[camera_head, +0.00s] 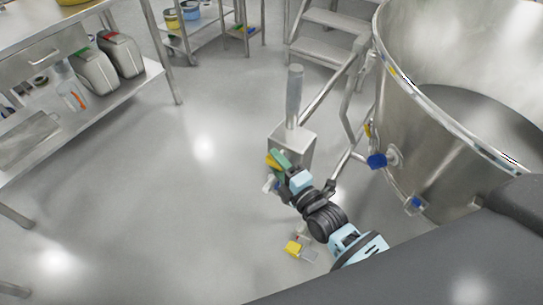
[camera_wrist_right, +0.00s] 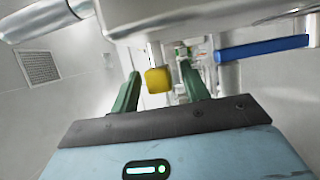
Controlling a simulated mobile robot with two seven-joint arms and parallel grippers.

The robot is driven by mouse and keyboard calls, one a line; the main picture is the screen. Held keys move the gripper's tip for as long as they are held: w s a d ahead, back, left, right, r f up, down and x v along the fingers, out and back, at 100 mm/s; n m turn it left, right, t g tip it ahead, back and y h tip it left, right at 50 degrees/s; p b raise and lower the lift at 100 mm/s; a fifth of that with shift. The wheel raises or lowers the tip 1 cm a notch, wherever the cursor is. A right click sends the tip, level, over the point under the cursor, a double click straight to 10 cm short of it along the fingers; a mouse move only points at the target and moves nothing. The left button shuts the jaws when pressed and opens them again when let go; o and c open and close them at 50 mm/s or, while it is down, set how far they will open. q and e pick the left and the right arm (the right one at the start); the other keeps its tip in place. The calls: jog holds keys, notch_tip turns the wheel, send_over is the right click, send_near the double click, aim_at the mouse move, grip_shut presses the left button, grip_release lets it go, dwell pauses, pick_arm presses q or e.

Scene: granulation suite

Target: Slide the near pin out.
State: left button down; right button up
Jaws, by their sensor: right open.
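A yellow knob (camera_wrist_right: 157,80), which looks like the head of a pin, hangs on a short pale stem under a steel part in the right wrist view. My right gripper (camera_wrist_right: 160,71) is open, with one green finger on each side of the knob and a visible gap to each. In the head view my right gripper (camera_head: 279,161) is beside a steel box (camera_head: 297,143) with an upright post; a bit of yellow (camera_head: 271,160) shows at its fingers. The pin's shank is hidden. I cannot tell whether another pin shows. My left gripper is out of view.
A large steel vessel (camera_head: 400,110) with a blue-handled valve (camera_head: 377,160) stands right of the gripper. Steel steps (camera_head: 325,40) stand behind. A blue bar (camera_wrist_right: 262,48) crosses the wrist view's upper right. The floor at left is clear.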

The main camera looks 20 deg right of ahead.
aim_at(271, 158)
jog(key=shift+x, duration=1.5)
grip_shut()
